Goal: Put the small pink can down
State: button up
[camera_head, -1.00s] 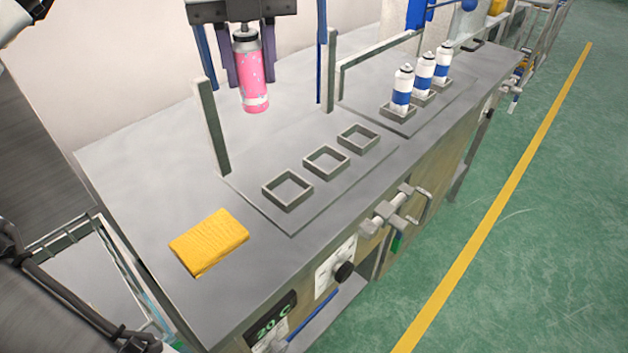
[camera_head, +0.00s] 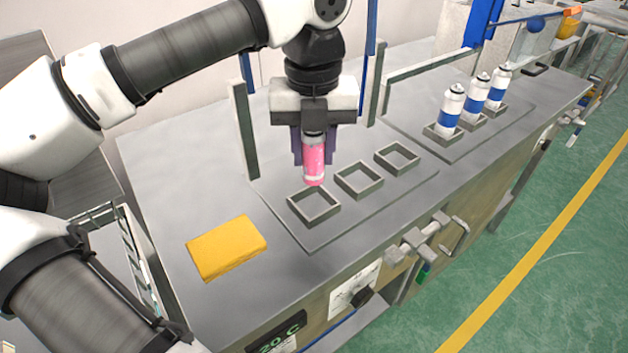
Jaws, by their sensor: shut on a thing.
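The small pink can (camera_head: 314,165) is upright in my gripper (camera_head: 313,148), whose purple fingers are shut on its upper part. The can's lower end hangs just above or behind the nearest square holder (camera_head: 314,218); I cannot tell the exact gap. The middle holder (camera_head: 359,192) and the far holder (camera_head: 397,170) are to the right, both empty. The inside of the nearest holder looks empty too. All three sit on a flat grey plate (camera_head: 313,244) on the bench.
Several blue-and-white cans (camera_head: 450,110) stand in holders on another plate at back right. Grey posts (camera_head: 243,130) rise behind the plate. A valve handle (camera_head: 425,245) juts from the bench front.

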aim_at(314, 183)
jog(key=shift+f, duration=3.5)
jog(key=shift+f, duration=0.15)
jog(key=o, duration=1)
notch_tip(314, 183, up, 12)
jog(key=shift+r, duration=0.2)
